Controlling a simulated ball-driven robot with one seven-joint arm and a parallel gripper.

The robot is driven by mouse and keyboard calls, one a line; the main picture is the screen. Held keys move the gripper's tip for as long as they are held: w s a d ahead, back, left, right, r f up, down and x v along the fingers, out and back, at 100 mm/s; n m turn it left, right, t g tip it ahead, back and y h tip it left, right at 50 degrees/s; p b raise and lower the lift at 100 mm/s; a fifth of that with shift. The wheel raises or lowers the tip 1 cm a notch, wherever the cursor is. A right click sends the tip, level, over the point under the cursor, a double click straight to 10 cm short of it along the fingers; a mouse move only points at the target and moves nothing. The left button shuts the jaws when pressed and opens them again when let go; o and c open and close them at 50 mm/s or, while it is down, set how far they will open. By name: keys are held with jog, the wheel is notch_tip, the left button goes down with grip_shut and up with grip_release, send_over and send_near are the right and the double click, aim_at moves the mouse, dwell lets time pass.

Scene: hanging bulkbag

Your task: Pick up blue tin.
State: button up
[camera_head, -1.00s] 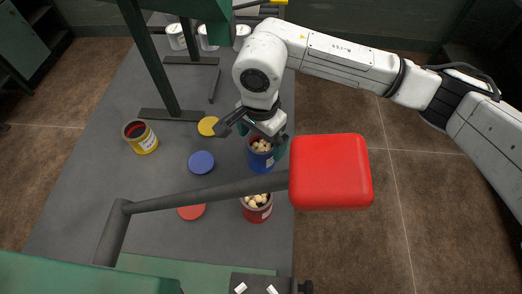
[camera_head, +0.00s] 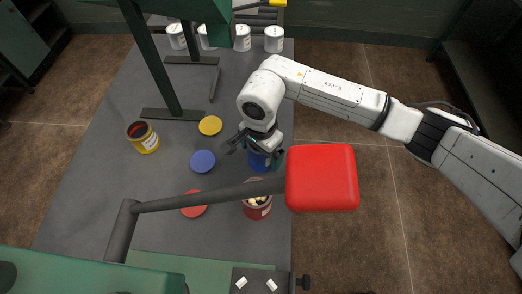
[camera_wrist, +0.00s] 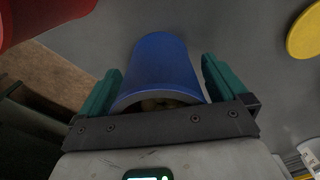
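The blue tin (camera_head: 259,162) stands on the grey table near its right edge, mostly hidden under my gripper (camera_head: 256,151). In the wrist view the blue tin (camera_wrist: 163,68) sits between the two green fingers of my gripper (camera_wrist: 160,68). The fingers are apart, with a gap showing on each side of the tin. Pale round contents show at the tin's open top, partly hidden by the gripper's crossbar.
A yellow tin (camera_head: 142,137), blue lid (camera_head: 203,161), yellow lid (camera_head: 210,125) and red lid (camera_head: 193,205) are on the table (camera_head: 95,190). Several white cans (camera_head: 242,38) stand behind.

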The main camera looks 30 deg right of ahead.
jog(key=c, duration=1)
jog(key=shift+r, duration=0.1)
jog(key=shift+c, duration=0.2)
